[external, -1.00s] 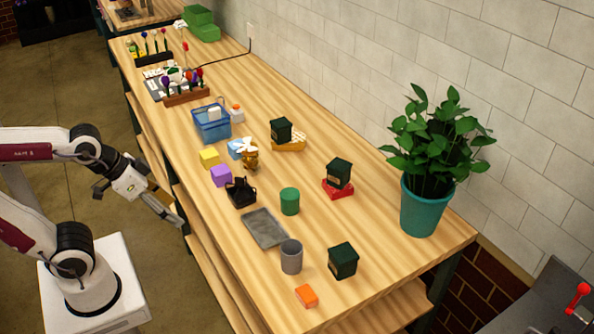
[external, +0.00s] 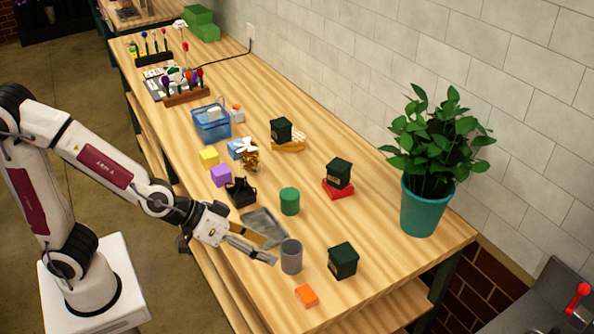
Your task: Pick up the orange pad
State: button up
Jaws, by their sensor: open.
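The orange pad (external: 306,295) is a small flat orange block lying near the front end of the wooden table. My gripper (external: 270,250) is open and empty, with its fingers pointing right, above the table edge by the grey tray and the grey cup. It is apart from the pad, up and to the left of it in the picture. The pad is fully in view.
The grey cup (external: 291,256) stands just behind the pad, close to my fingertips. A dark green box (external: 342,260) stands right of it. The grey tray (external: 258,222) is partly hidden by my gripper. A green cylinder (external: 289,201) and potted plant (external: 422,205) stand farther back.

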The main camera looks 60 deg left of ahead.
aim_at(301, 296)
jog(key=d+f+t+y, duration=0.1)
jog(key=d+f, duration=0.1)
jog(key=f, duration=0.1)
jog(key=d+f+t+y, duration=0.1)
jog(key=d+f, duration=0.2)
jog(key=f, duration=0.1)
jog(key=w+d+f+t+y, duration=0.1)
jog(key=d+f, duration=0.1)
jog(key=f, duration=0.2)
jog(key=shift+d+n, duration=0.2)
jog(key=shift+n, duration=0.1)
jog(key=shift+s+f+t+y, duration=0.5)
jog(key=shift+f+t+y, duration=0.15)
jog(key=shift+t+y, duration=0.05)
jog(key=shift+x, duration=1.3)
jog(key=shift+x, duration=2.6)
jog(key=shift+d, duration=0.1)
